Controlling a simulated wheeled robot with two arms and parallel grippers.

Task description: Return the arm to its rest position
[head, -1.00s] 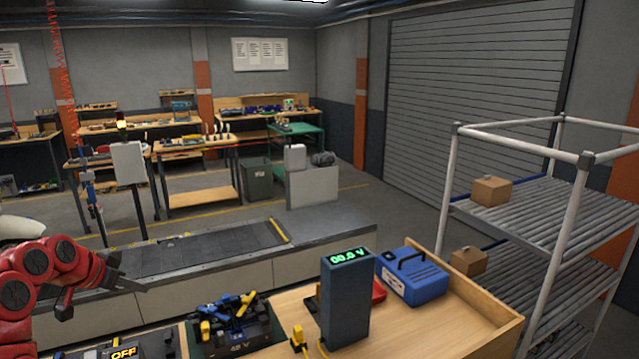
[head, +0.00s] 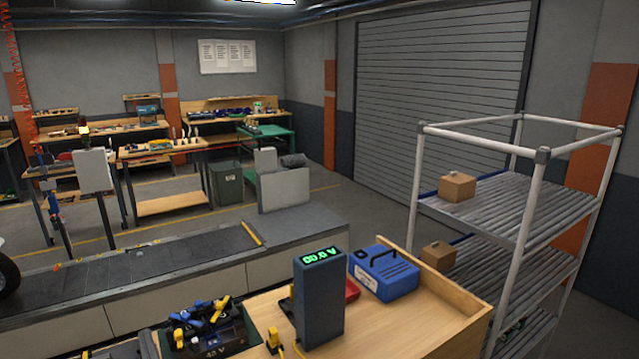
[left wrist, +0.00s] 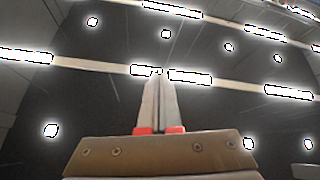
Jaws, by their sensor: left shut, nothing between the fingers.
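My left gripper (left wrist: 159,82) shows in the left wrist view, its two fingers together with nothing between them. Behind the fingers is a dark ceiling with bright lamps, so the gripper points upward. It touches nothing that I can see. No arm shows in the head view, so the left gripper's place over the bench or conveyor cannot be told from there. My right gripper is in neither view.
A wooden bench (head: 415,335) holds a meter (head: 319,300), a blue case (head: 384,273) and a battery box (head: 205,325). The conveyor (head: 130,268) runs behind, with a dark wheel (head: 6,275) at its left. A roller rack (head: 500,225) with cardboard boxes stands right.

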